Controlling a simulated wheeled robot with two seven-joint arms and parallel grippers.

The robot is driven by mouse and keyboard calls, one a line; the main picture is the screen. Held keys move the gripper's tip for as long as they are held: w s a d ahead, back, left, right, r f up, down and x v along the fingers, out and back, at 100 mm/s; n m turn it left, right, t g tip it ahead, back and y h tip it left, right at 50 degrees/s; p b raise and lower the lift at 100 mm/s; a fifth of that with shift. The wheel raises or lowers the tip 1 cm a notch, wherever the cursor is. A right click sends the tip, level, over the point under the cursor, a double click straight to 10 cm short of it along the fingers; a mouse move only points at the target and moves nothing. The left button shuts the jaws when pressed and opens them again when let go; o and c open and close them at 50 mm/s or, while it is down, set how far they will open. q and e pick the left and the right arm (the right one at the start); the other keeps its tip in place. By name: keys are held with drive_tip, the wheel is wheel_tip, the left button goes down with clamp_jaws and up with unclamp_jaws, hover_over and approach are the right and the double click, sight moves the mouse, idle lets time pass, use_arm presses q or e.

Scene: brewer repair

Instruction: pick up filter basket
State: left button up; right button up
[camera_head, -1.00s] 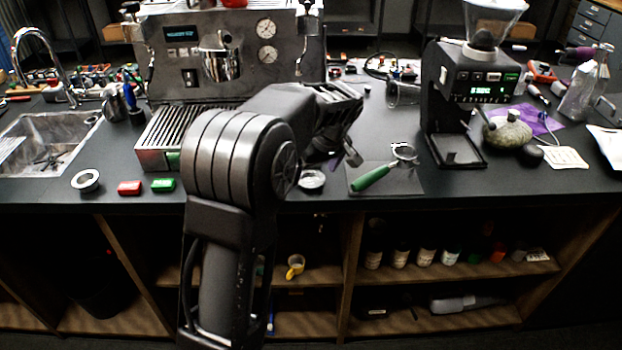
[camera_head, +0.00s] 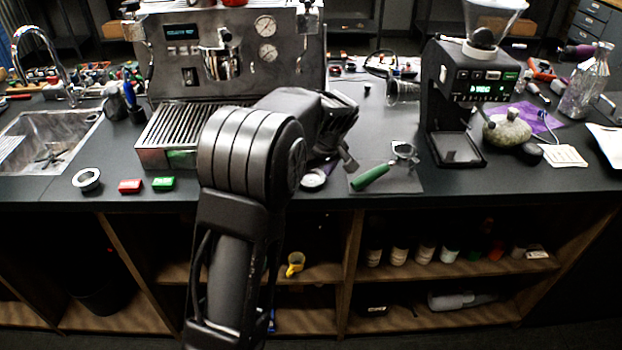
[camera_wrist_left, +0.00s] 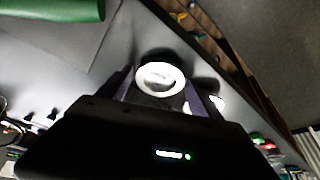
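The filter basket (camera_head: 313,181), a small round metal cup with a bright rim, sits on the dark counter near its front edge, left of the green-handled portafilter (camera_head: 371,177). My arm partly hides it in the head view. My left gripper (camera_head: 346,160) is low over the counter beside it. In the left wrist view the basket (camera_wrist_left: 160,76) shows between the two spread fingers of the left gripper (camera_wrist_left: 162,92). The fingers stand apart on either side of it; contact is not clear. My right gripper is in neither view.
The espresso machine (camera_head: 235,60) stands behind my arm, and the grinder (camera_head: 462,95) is at the right. A metal ring (camera_head: 86,180), a red block (camera_head: 130,186) and a green block (camera_head: 163,184) lie along the front edge. A sink (camera_head: 45,140) is at the left.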

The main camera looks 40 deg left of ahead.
sight(312, 183)
use_arm(q)
drive_tip(key=c, duration=1.1)
drive_tip(key=shift+o, duration=0.2)
wheel_tip(312, 183, up, 10)
drive_tip(key=shift+b, duration=0.45)
drive_tip(key=shift+a, duration=0.1)
